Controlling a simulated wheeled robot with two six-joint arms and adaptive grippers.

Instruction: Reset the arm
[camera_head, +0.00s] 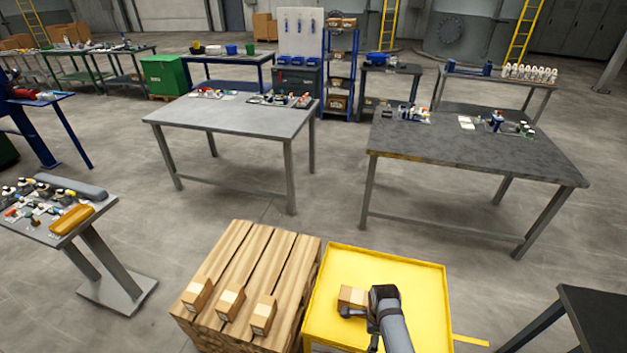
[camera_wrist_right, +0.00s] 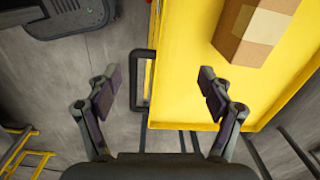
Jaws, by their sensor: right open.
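My right arm reaches in from the lower right in the head view. My right gripper (camera_head: 359,328) is over the yellow cart top (camera_head: 410,270), close to a small cardboard box (camera_head: 353,297). In the right wrist view the gripper (camera_wrist_right: 161,90) has its two fingers wide apart with nothing between them. There the box (camera_wrist_right: 255,30) lies on the yellow top (camera_wrist_right: 185,65), beyond and to the right of the fingers. The gripper is above the cart's edge and a dark handle bar. My left gripper is not in view.
A wooden pallet stack (camera_head: 250,260) with three small boxes stands close to the cart's left. A grey stand (camera_head: 50,236) with parts is at the left. Two worktables (camera_head: 235,118) (camera_head: 475,150) stand ahead, with open floor between. A dark table corner (camera_head: 600,310) is at the lower right.

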